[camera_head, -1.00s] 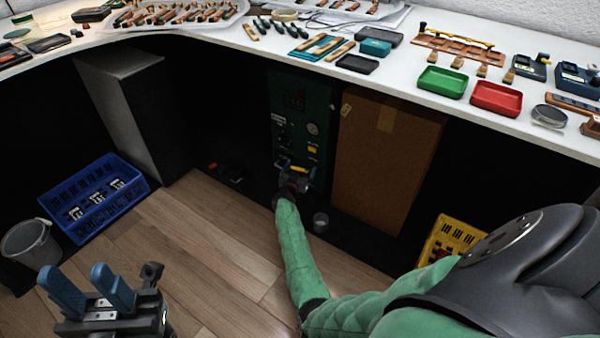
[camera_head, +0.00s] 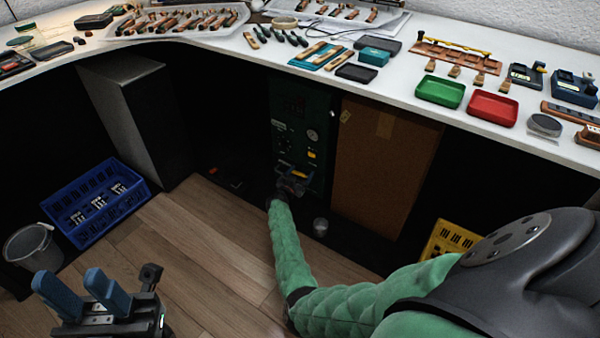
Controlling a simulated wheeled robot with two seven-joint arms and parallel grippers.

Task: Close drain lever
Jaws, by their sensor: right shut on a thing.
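A dark green machine panel (camera_head: 290,115) with a gauge and small yellow labels stands under the table.
A cardboard-brown board (camera_head: 383,165) stands just right of the panel. A small metal cup (camera_head: 320,227) is below it. A blue crate (camera_head: 95,200), a grey bucket (camera_head: 33,246) and a yellow crate (camera_head: 450,240) stand on the floor. The white table (camera_head: 225,50) overhangs the panel.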

